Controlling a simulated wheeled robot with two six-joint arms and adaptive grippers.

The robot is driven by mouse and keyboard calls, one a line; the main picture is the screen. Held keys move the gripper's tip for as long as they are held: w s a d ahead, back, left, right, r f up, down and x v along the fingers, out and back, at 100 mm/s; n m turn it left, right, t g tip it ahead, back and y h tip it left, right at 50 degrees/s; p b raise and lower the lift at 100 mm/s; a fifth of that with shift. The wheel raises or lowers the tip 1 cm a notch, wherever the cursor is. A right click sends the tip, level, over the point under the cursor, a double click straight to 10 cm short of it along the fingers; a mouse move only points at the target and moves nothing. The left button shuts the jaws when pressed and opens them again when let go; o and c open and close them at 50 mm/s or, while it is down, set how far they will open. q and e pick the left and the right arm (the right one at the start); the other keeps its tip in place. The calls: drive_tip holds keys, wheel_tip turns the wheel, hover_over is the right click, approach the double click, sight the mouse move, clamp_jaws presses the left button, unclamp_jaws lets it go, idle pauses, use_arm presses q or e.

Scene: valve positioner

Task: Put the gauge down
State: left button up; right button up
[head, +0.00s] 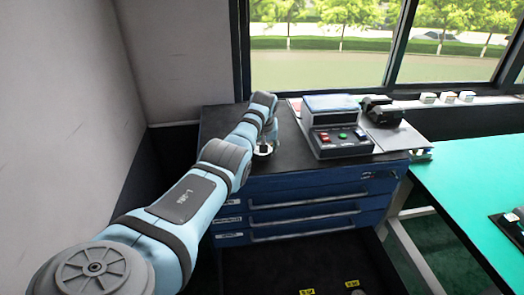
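My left arm reaches from the lower left to the dark top of a blue drawer cabinet (230,117). The end of the arm, with my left gripper (268,140), is low over the left part of this top. A small round pale thing (263,150), possibly the gauge, shows just under the end of the arm. Most of it is hidden by the wrist, and I cannot tell whether it touches the top. The fingers are too small and covered to tell open from shut. My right gripper is not in view.
A control box (340,141) with red and green buttons stands right of my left gripper. A black device (382,112) is behind it on the right. A green-topped table (465,190) is at the right. A wall (75,110) is on the left, a window behind.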

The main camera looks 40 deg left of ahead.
use_arm(q)
drive_tip(key=shift+w+f, duration=0.15)
drive_tip(key=shift+f, duration=0.25)
drive_tip(key=o, duration=1)
drive_tip(key=shift+r, duration=0.1)
drive_tip(key=shift+r, duration=0.1)
drive_tip(key=shift+r, duration=0.25)
drive_tip(key=p+v, duration=0.2)
drive_tip(key=v, duration=0.2)
drive_tip(key=shift+r+p, duration=0.15)
drive_tip(key=shift+p, duration=0.2)
drive_tip(key=v, duration=0.7)
drive_tip(key=shift+s+d, duration=0.15)
drive_tip(key=shift+s, duration=0.05)
